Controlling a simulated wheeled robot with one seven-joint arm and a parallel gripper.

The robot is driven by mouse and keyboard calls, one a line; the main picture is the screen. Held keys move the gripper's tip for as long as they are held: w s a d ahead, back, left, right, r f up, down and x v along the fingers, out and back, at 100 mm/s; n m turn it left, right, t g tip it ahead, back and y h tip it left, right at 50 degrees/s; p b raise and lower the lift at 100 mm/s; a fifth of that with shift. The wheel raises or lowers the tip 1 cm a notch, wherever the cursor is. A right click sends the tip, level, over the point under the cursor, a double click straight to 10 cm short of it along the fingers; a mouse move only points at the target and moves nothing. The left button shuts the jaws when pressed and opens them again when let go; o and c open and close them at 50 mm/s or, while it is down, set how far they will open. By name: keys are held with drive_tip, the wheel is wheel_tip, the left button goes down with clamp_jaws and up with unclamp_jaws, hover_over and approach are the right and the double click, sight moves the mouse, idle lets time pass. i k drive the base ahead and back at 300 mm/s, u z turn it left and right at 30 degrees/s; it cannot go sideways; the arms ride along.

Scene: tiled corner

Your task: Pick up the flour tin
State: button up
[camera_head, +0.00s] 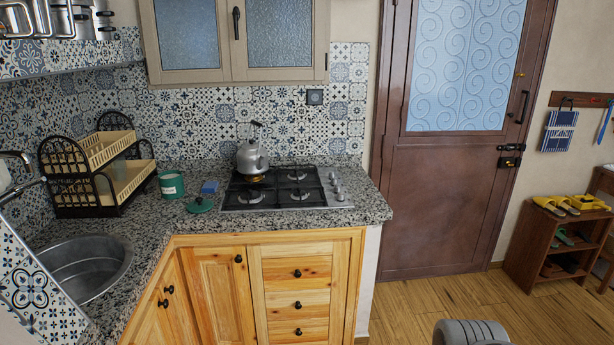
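A green tin (172,185) with a pale label stands upright on the granite counter, between the dish rack and the stove; the label is too small to read surely, but it looks like the flour tin. A green round lid (200,205) with a knob lies on the counter just in front and to the right of it. The tin's top appears open. My gripper is not in view; only a grey rounded part, probably of my arm, shows at the bottom right, far from the tin.
A blue block-like item (210,187) sits right of the tin. A gas stove (275,196) with a kettle (251,157) is further right. A two-tier dish rack (96,172) stands left, above the sink (86,266). Open floor lies before the brown door (447,205).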

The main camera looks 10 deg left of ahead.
sight(171, 186)
drive_tip(key=u, duration=0.3)
drive_tip(key=i, duration=1.75)
drive_tip(key=u, duration=1.65)
drive_tip(key=i, duration=1.2)
drive_tip(key=u, duration=0.85)
